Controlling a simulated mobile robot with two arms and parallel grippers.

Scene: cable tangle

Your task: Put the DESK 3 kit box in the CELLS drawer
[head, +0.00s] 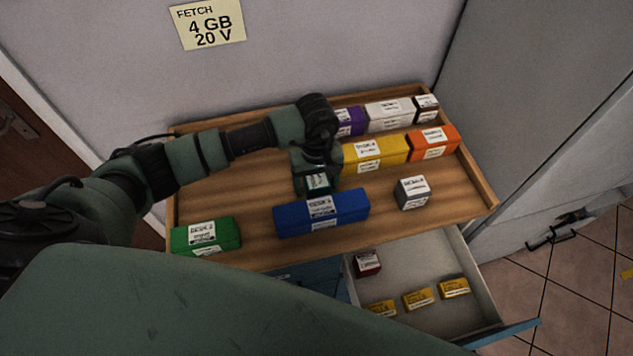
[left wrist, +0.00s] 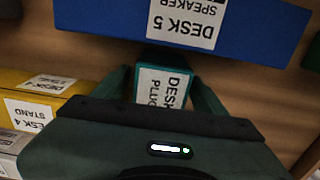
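A small teal box (head: 317,182) is below my left gripper (head: 316,178) on the wooden tray top. In the left wrist view, the teal box (left wrist: 163,86) has a white label reading "DESK" and "PLUG"; its number is hidden. My left gripper's fingers (left wrist: 163,92) are on either side of it, very near or touching; I cannot tell whether they grip it. An open drawer (head: 425,322) is below the tray at the right, with a dark red box (head: 367,263) and several small yellow boxes (head: 418,298) inside. I cannot read a drawer name. My right gripper is not in view.
A blue DESK 5 box (head: 322,212) lies just in front of the teal box. Green (head: 206,236), grey (head: 412,193), yellow (head: 376,152), orange (head: 433,142), white (head: 390,114) and purple (head: 349,121) boxes share the tray (head: 262,185). The drawer's middle has free floor.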

